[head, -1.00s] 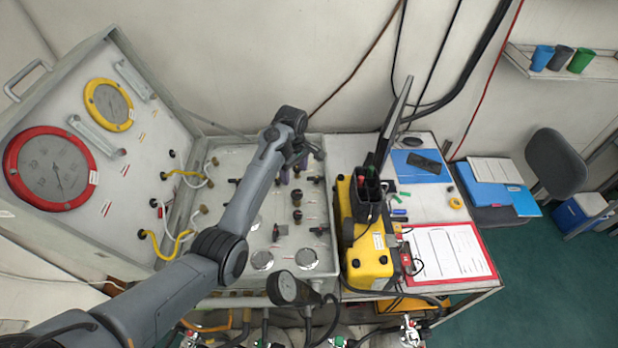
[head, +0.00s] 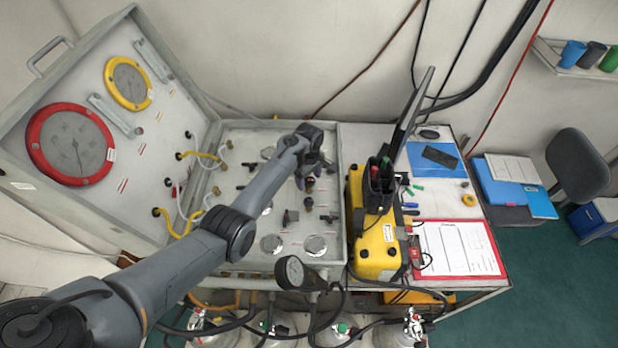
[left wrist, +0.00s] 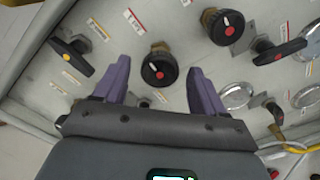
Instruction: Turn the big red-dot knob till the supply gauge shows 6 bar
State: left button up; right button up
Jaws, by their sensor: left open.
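My left gripper (head: 306,178) hangs over the flat panel in the head view, fingers toward the panel. In the left wrist view its two purple fingers (left wrist: 157,64) are apart, one on each side of a round black knob (left wrist: 160,72) with a red mark. I cannot tell whether they touch it. A second round black knob (left wrist: 222,27), also red-marked, sits up and right of it. On the upright panel are a large red-rimmed gauge (head: 70,145) and a smaller yellow-rimmed gauge (head: 128,82). Their numbers are too small to read. My right gripper is out of view.
Lever valves with red (left wrist: 280,50) and yellow (left wrist: 72,57) dots flank the knobs. A small black gauge (head: 290,272) stands at the panel's front edge. A yellow case (head: 378,245) stands right of the panel. Yellow hoses (head: 178,225) lie at the left.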

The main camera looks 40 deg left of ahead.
pick_arm(q)
jog(key=shift+f, duration=0.1)
jog(key=c, duration=1.1)
jog(key=shift+o, duration=0.2)
